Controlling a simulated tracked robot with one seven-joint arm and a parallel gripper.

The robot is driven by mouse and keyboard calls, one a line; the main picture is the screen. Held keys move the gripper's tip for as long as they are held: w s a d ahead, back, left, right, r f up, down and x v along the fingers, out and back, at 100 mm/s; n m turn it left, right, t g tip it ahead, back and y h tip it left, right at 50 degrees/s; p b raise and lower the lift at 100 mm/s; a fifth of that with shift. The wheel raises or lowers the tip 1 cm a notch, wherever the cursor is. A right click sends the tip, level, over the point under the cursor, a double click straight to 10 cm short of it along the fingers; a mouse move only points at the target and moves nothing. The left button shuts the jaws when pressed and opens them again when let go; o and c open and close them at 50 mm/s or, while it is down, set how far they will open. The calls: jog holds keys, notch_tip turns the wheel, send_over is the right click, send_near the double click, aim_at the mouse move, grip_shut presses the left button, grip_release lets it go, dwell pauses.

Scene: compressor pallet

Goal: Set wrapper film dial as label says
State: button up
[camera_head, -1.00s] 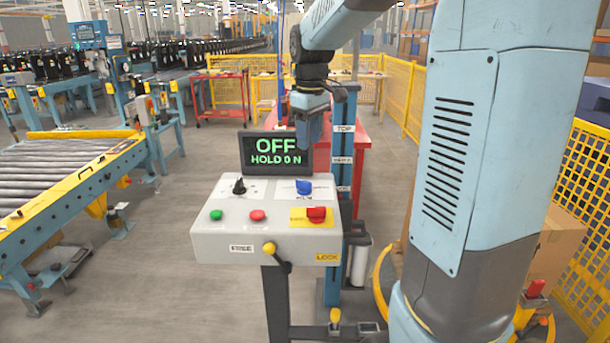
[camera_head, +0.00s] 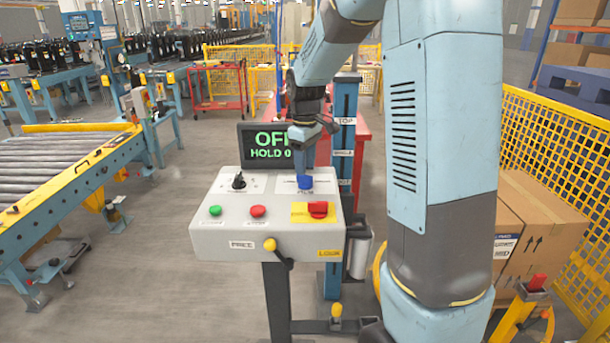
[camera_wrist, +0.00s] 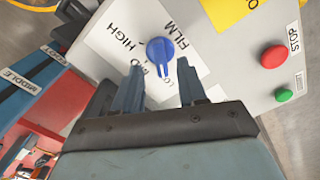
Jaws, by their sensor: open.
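The blue film dial (camera_head: 305,182) sits on a white plate at the back right of the grey control panel (camera_head: 215,240). In the wrist view the dial (camera_wrist: 160,57) is near the two fingertips, with HIGH, MID, a partly hidden LO and FILM printed around it. Its raised grip runs roughly up and down in that view; the exact mark it points at is hard to tell. My gripper (camera_wrist: 157,68) is open, its fingers either side of the dial's near edge. In the head view my gripper (camera_head: 308,160) is pointing down just above the dial.
A black knob (camera_head: 239,181), a green button (camera_head: 215,210), a red button (camera_head: 258,211) and a red switch on yellow (camera_head: 318,209) share the panel. A blue post (camera_head: 344,130) stands behind.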

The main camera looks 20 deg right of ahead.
aim_at(305, 181)
jog(key=shift+f, duration=2.1)
grip_shut()
